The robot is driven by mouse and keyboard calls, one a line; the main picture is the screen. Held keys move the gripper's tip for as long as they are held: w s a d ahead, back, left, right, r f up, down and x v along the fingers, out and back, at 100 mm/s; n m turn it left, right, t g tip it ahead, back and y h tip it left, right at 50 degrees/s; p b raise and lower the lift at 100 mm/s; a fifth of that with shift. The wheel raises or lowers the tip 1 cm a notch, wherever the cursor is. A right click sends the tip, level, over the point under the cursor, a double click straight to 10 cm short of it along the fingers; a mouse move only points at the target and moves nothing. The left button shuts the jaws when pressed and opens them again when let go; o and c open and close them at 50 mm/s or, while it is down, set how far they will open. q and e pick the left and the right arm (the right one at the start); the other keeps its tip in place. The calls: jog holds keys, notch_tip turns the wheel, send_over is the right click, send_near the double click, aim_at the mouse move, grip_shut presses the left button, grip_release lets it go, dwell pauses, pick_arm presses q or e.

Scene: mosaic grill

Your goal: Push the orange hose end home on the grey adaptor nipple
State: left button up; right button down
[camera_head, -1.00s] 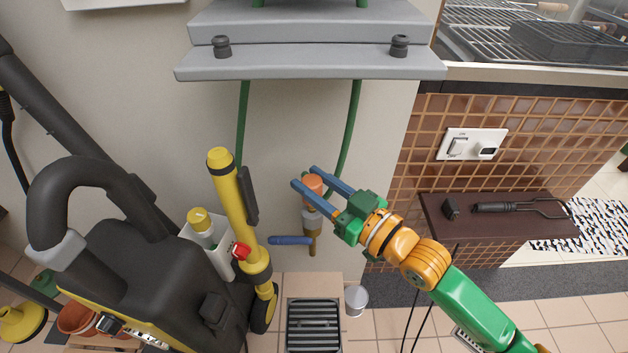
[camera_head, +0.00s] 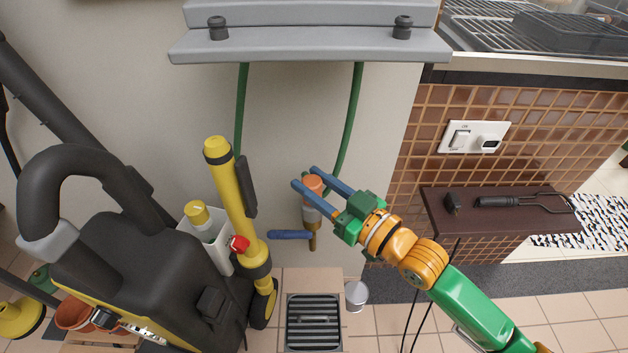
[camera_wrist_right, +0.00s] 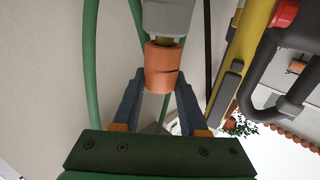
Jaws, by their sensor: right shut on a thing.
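The orange hose end (camera_head: 314,184) is between the fingers of my right gripper (camera_head: 303,178), which is shut on it. The grey adaptor (camera_head: 311,214) is directly below it on a brass tap with a blue lever (camera_head: 290,234). In the right wrist view, the orange hose end (camera_wrist_right: 162,72) is lined up with the grey adaptor (camera_wrist_right: 170,17). A short brass-coloured band shows between them, so orange and grey are apart there. How far the nipple sits inside is hidden. My left gripper is not in view.
A grey shelf (camera_head: 310,48) overhangs above, with green hoses (camera_head: 350,120) hanging below. A yellow and black pressure washer (camera_head: 130,245) stands close on the left. A floor drain (camera_head: 314,322) and metal cup (camera_head: 356,294) are below. A brown ledge (camera_head: 500,212) is on the right.

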aim_at(319, 191)
jog(key=shift+f, duration=0.4)
jog(key=shift+c, duration=1.8)
grip_release()
jog(key=v, duration=0.7)
jog(key=shift+s, duration=0.1)
